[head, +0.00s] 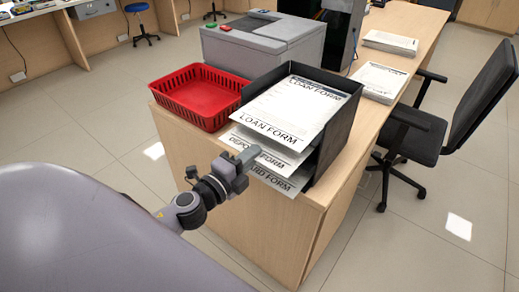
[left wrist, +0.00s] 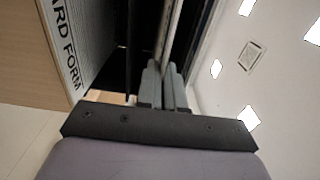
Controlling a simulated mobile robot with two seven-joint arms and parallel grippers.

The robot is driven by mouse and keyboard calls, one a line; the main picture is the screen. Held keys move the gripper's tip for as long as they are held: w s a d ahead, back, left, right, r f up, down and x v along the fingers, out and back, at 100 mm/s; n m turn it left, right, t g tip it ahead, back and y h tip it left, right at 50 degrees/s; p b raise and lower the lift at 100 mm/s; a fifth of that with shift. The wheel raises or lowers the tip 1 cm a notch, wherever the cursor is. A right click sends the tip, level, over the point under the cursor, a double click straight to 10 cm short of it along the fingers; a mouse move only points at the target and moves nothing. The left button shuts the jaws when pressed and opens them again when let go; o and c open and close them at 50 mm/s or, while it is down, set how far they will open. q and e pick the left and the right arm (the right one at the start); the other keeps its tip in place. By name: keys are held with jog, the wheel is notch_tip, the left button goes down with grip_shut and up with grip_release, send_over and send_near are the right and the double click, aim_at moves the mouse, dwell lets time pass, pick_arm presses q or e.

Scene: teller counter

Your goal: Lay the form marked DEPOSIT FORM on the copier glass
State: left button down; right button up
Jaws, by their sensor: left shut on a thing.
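The DEPOSIT FORM (head: 270,159) sticks out of the middle level of a black tiered tray (head: 342,127), below the LOAN FORM sheets (head: 292,108) and above a form whose label ends in ARD FORM (head: 272,178). My left gripper (head: 246,157) is at the front edge of the DEPOSIT FORM and covers part of its label. In the left wrist view its fingers (left wrist: 164,80) are closed together on a thin sheet edge, and the ARD FORM sheet (left wrist: 64,40) shows at the left. My right gripper is out of view.
A red basket (head: 200,97) stands left of the tray, near the counter edge. Paper stacks (head: 380,82) and (head: 390,43) lie on the counter at the right. A black office chair (head: 440,125) stands beside the counter. Open floor (head: 110,120) lies at the left.

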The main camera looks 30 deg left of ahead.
pick_arm(q)
jog(key=s+r, duration=0.3)
jog(key=s, duration=0.6)
jog(key=shift+s+a+r, duration=0.3)
jog(key=shift+a, duration=0.05)
jog(key=shift+s, duration=0.15)
